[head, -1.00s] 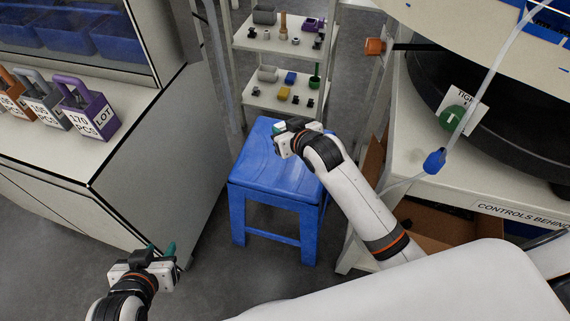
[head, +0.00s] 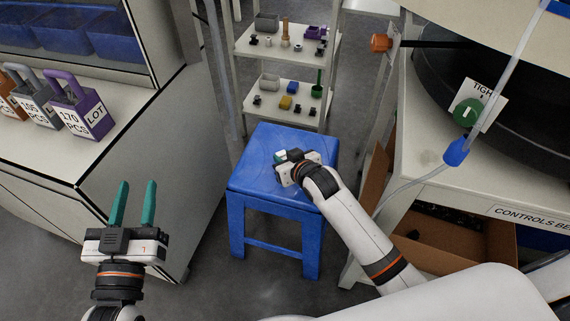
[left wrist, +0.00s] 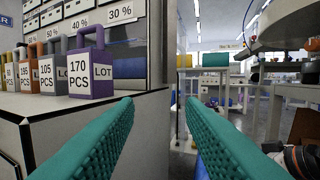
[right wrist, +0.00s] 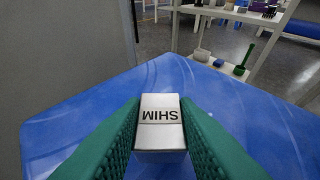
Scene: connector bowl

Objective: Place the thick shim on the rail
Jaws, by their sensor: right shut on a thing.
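A pale block marked SHIM (right wrist: 160,112) sits between the green fingers of my right gripper (right wrist: 160,130) in the right wrist view. The gripper is shut on it, above the blue stool (right wrist: 75,125). In the head view my right gripper (head: 284,160) is over the stool's seat (head: 262,178), and the shim is mostly hidden. I cannot tell from its look whether it is the thick one. My left gripper (head: 136,200) is open and empty at the lower left, its fingers pointing up in the picture. I cannot make out a rail in any view.
A shelf rack (head: 285,50) with small parts stands behind the stool. A counter (head: 100,145) with a purple 170 PCS lot weight (head: 82,110) is at left. At right are a table marked CONTROLS BEHIND (head: 445,185), a green knob (head: 466,111) and an open cardboard box (head: 450,240).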

